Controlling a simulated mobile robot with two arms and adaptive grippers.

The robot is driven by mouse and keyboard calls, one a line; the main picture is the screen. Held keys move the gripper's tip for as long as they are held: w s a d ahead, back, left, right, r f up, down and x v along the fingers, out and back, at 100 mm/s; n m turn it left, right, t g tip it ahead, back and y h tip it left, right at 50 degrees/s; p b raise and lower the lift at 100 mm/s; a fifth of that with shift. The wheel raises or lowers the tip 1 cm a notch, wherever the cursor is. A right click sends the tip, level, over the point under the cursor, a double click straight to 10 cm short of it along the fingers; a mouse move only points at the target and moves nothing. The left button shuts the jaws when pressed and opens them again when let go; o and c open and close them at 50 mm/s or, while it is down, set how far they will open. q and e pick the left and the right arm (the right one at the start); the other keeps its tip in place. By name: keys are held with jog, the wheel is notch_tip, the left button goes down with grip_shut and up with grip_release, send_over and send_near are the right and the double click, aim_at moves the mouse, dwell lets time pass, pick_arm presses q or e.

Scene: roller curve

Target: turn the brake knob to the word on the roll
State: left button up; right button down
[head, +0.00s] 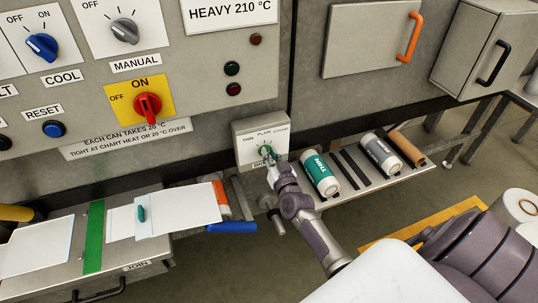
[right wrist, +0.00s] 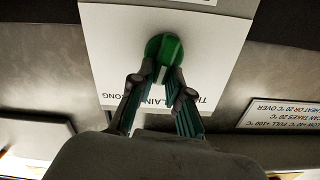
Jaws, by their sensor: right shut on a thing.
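The green brake knob (head: 265,149) is on a pale box (head: 246,130) with the words THIN, PLAIN and STRONG. The knob also shows in the right wrist view (right wrist: 170,46), with a white mark pointing roughly towards PLAIN. My right gripper (head: 270,160) is shut on the knob, with its fingertips on either side in the right wrist view (right wrist: 161,78). The fingers hide part of the words. A green-and-white roll (head: 320,175) reading THIN lies right of the box. A grey-and-white roll (head: 381,153) lies further right, its word unclear. My left gripper is out of view.
A brown roll (head: 407,148) lies at the right end of the shelf. White sheets (head: 185,208) lie on the bench at left, by a blue handle (head: 232,227). A panel with a red knob (head: 147,106) is above. A cabinet door with an orange handle (head: 409,38) is upper right.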

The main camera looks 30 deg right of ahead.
jog(key=m, duration=0.3)
jog(key=m+b, duration=0.1)
jog(key=m, duration=0.1)
jog(key=shift+s+d+f+m, duration=0.1)
jog(key=shift+d+f+m, duration=0.05)
jog(key=shift+d+m, duration=0.2)
dwell(0.4)
jog(key=c, duration=1.1)
grip_release()
jog(key=v, duration=1.2)
jog(key=shift+f, duration=0.15)
